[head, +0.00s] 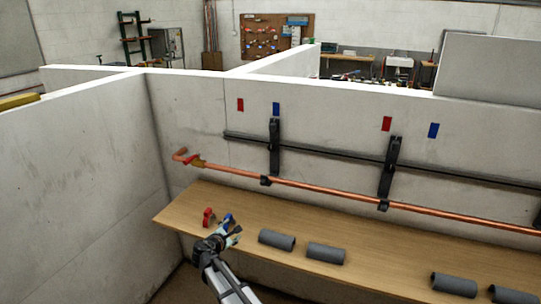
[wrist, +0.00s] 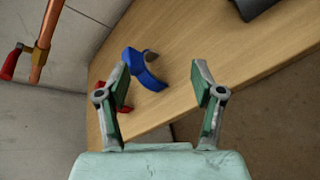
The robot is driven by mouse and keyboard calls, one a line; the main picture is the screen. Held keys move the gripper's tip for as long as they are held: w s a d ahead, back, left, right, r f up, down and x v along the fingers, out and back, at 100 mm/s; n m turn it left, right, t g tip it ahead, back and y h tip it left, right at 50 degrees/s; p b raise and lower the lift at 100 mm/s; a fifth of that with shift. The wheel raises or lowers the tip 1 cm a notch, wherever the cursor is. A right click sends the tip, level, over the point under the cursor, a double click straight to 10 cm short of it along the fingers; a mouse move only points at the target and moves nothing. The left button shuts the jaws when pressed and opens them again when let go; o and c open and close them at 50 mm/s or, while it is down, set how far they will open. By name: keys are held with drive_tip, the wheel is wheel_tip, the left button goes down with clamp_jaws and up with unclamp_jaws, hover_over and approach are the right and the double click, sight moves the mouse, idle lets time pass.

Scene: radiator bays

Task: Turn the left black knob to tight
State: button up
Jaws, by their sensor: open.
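Two black upright brackets hang on the wall rail, the left bracket (head: 274,148) and the right bracket (head: 390,165). At the foot of the left one a small black piece (head: 265,181) sits at the copper pipe (head: 325,190); it may be the left black knob, but its setting is too small to tell. A similar black piece (head: 383,204) sits at the right bracket's foot. My gripper (head: 232,236) is over the bench's left part, below and left of the left bracket. In the wrist view my gripper (wrist: 161,66) is open and empty. No black knob shows there.
On the wooden bench (head: 380,260) lie a red clip (head: 208,217), a blue clip (wrist: 143,70) and several grey foam tubes, including one (head: 277,239) right of my gripper. A red-handled valve (head: 190,160) is at the pipe's left end. A side wall (head: 80,180) stands left.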

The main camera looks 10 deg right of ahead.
drive_tip(key=w+d+r+n+t+h, duration=0.1)
drive_tip(key=w+d+r, duration=0.1)
drive_tip(key=w+r, duration=0.15)
drive_tip(key=w+d+r+n+h, duration=0.1)
drive_tip(key=w+d+r, duration=0.1)
drive_tip(key=r, duration=0.3)
drive_tip(key=n+t+h+b, duration=0.2)
drive_tip(key=n, duration=0.2)
approach(271, 149)
drive_tip(key=p+x, duration=0.5)
drive_tip(key=x, duration=0.5)
drive_tip(key=shift+s, duration=0.1)
drive_tip(key=shift+c, duration=0.3)
drive_tip(key=c, duration=1.1)
